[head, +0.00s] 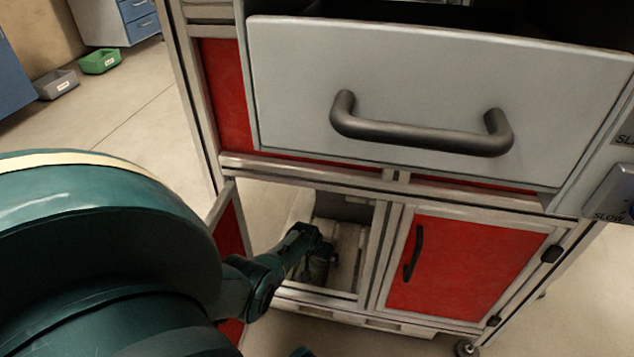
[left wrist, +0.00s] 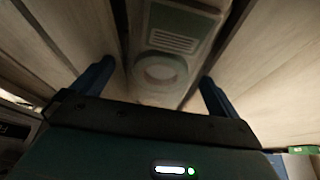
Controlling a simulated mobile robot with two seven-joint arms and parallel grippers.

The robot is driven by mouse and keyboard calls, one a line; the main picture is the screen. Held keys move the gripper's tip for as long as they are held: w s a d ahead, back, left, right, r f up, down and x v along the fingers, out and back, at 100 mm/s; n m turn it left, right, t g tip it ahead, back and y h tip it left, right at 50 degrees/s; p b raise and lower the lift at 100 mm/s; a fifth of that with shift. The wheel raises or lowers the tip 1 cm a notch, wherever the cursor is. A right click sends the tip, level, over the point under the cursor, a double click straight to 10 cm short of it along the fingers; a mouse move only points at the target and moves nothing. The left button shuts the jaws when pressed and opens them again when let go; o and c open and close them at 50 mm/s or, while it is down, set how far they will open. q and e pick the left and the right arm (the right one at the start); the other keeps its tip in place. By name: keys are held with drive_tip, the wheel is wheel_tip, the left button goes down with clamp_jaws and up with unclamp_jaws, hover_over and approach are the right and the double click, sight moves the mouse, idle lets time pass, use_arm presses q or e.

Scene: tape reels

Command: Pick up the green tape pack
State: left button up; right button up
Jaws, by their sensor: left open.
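My left gripper (head: 322,258) reaches through the open lower-left compartment of the cart. In the left wrist view its two blue fingers (left wrist: 155,88) stand wide apart. A dull grey-green pack (left wrist: 185,22) with a round pale ring and a slotted patch lies ahead, between the finger lines; it looks like the green tape pack. No finger is seen closed on it, and I cannot tell how far off it is. In the head view my arm and gripper largely hide that spot. My right gripper is not seen.
The cart has a grey drawer (head: 430,95) above and a shut red door (head: 460,268) to the right. An open red door (head: 228,235) stands beside my left arm. The compartment has a slatted floor (head: 345,262). Green (head: 100,61) and grey (head: 57,84) bins sit far left.

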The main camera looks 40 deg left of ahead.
use_arm(q)
drive_tip(key=c, duration=1.2)
drive_tip(key=shift+r, duration=0.2)
